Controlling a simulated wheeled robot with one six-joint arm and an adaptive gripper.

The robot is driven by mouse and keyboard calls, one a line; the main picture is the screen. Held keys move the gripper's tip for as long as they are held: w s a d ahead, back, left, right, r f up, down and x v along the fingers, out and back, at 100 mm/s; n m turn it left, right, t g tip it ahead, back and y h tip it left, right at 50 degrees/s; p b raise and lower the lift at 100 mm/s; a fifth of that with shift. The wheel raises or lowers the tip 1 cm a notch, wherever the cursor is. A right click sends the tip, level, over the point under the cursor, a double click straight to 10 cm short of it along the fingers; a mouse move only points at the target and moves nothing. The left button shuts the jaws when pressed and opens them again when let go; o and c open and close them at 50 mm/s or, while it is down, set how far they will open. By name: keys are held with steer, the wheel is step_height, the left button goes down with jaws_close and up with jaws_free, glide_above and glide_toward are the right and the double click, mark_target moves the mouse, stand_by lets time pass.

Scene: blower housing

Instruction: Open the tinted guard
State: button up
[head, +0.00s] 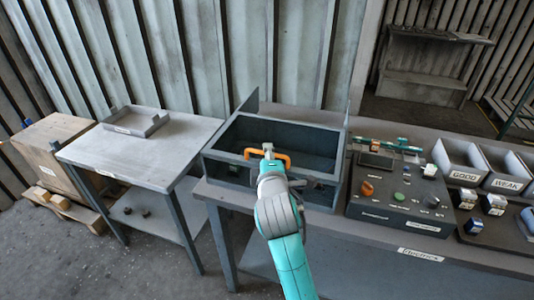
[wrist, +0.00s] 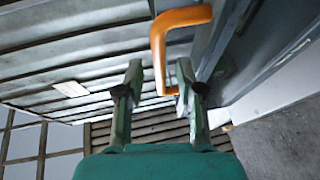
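A grey blower housing (head: 225,140) stands on the bench, with a dark tinted guard (head: 300,136) inside its frame. How far the guard is open is hard to tell. An orange handle (head: 284,156) is at the housing's front side. My gripper (head: 268,150) is at this handle and partly hides it. In the wrist view the handle (wrist: 158,50) is a bent orange bar, and its lower end lies between my gripper's fingertips (wrist: 160,82). The fingers are apart with gaps around the bar, so my gripper looks open.
A control panel (head: 395,205) with knobs and buttons sits right of the housing. Grey bins (head: 460,160) labelled GOOD and WEAK are farther right. A side table (head: 150,155) with a shallow tray (head: 135,122) stands left. A corrugated wall is behind.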

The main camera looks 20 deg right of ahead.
steer(key=shift+x, duration=1)
jaws_close()
steer(key=w+d, duration=0.7)
steer(key=w, duration=0.2)
steer(key=w+d, duration=0.6)
steer(key=w, duration=0.4)
steer(key=shift+d, duration=0.4)
